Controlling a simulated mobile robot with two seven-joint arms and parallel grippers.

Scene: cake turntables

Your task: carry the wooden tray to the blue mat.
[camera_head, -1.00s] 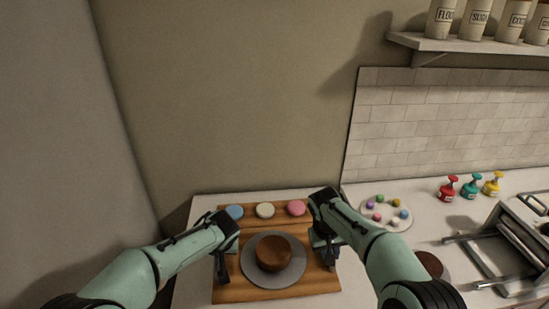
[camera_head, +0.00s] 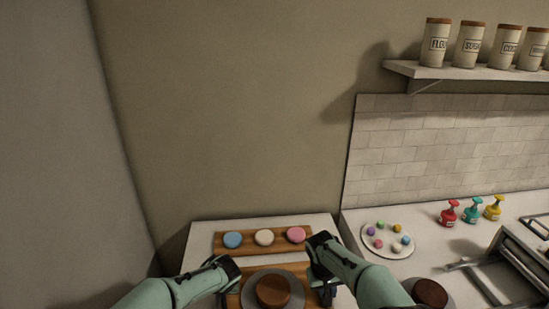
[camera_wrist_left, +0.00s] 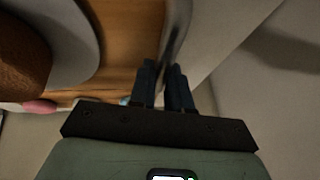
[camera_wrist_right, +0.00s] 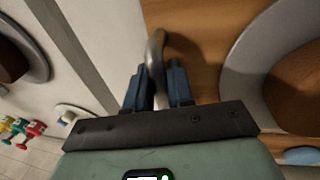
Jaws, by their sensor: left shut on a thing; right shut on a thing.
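The wooden tray (camera_head: 285,261) is at the bottom of the head view, partly cut off by the frame. A grey round turntable (camera_head: 246,294) with a brown cake (camera_head: 273,291) stands on it. My left gripper (camera_head: 226,296) is at the tray's left side, and in the left wrist view its fingers (camera_wrist_left: 165,84) are shut on a metal handle (camera_wrist_left: 179,35). My right gripper (camera_head: 325,292) is at the right side, its fingers (camera_wrist_right: 160,86) shut on the other metal handle (camera_wrist_right: 154,50). The blue mat is not in view.
A wooden board (camera_head: 222,248) with blue, cream and pink macarons lies just behind the tray. To the right are a plate of coloured sweets (camera_head: 373,252), another brown cake (camera_head: 430,292), small bottles (camera_head: 472,210) and a metal rack (camera_head: 490,262). A jar shelf (camera_head: 450,73) hangs above.

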